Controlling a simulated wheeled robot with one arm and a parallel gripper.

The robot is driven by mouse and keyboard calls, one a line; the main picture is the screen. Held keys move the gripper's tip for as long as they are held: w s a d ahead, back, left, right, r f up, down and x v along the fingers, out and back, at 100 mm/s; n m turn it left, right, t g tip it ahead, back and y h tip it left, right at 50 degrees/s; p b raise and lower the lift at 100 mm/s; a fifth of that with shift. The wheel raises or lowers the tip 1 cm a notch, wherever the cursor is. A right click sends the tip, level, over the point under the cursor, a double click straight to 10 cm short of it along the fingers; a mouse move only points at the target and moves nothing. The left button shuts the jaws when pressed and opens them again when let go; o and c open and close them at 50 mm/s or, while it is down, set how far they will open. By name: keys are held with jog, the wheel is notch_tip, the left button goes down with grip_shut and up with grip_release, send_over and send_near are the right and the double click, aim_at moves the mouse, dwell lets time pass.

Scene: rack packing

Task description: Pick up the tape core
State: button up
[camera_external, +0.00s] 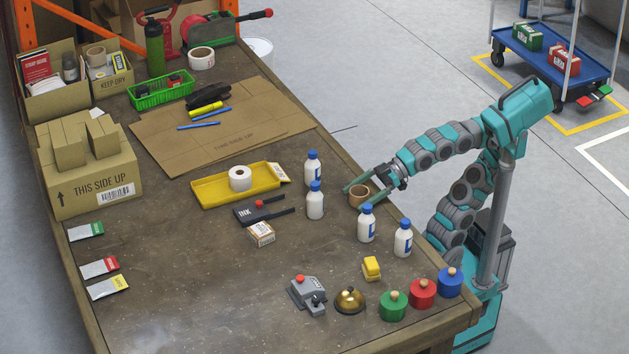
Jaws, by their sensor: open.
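The tape core (360,197) is a short brown cardboard ring near the right edge of the workbench. My gripper (357,199) reaches in from the right with its two teal fingers open. The ring shows between the fingers, one on its far side and one on its near side. Whether either finger touches it is too small to tell.
White bottles with blue caps stand close by, two to the left (315,200) and two in front (367,224). A yellow tray (208,196) holds a white roll (240,178).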

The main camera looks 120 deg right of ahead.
jog(key=c, duration=1.2)
jog(key=shift+r, duration=0.1)
jog(key=shift+c, duration=0.2)
